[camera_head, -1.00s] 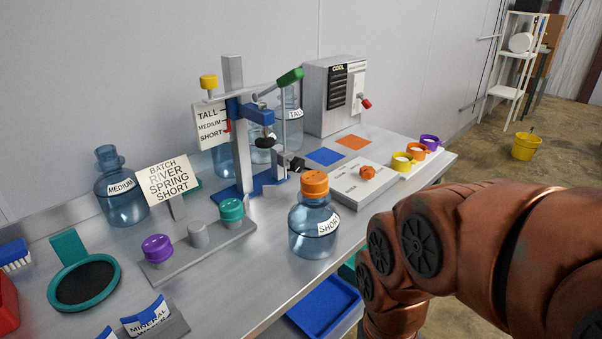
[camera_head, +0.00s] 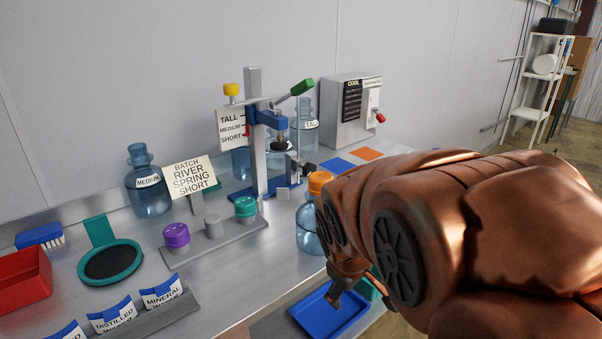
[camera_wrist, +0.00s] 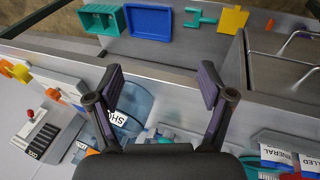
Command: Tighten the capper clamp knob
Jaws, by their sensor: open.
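The capper (camera_head: 255,130) is a grey post on a blue base with a blue head and a green-handled lever (camera_head: 301,87). A yellow knob (camera_head: 231,90) sits at its upper left, above the TALL/MEDIUM/SHORT sign (camera_head: 231,127). A small black knob (camera_head: 309,168) shows low on its right side; I cannot tell which knob is the clamp's. The orange-capped SHORT jug (camera_head: 309,232) stands in front, partly behind my arm. My gripper (camera_wrist: 160,92) is open and empty in the wrist view, its left finger overlapping the SHORT jug (camera_wrist: 130,108). My arm mostly hides it in the head view.
A grey stand with purple (camera_head: 176,236) and green (camera_head: 245,206) caps lies before the capper. A MEDIUM jug (camera_head: 149,195) and batch sign (camera_head: 190,178) stand left. A grey cooling machine (camera_head: 345,104) stands right. A blue tray (camera_head: 333,312) lies below the bench edge.

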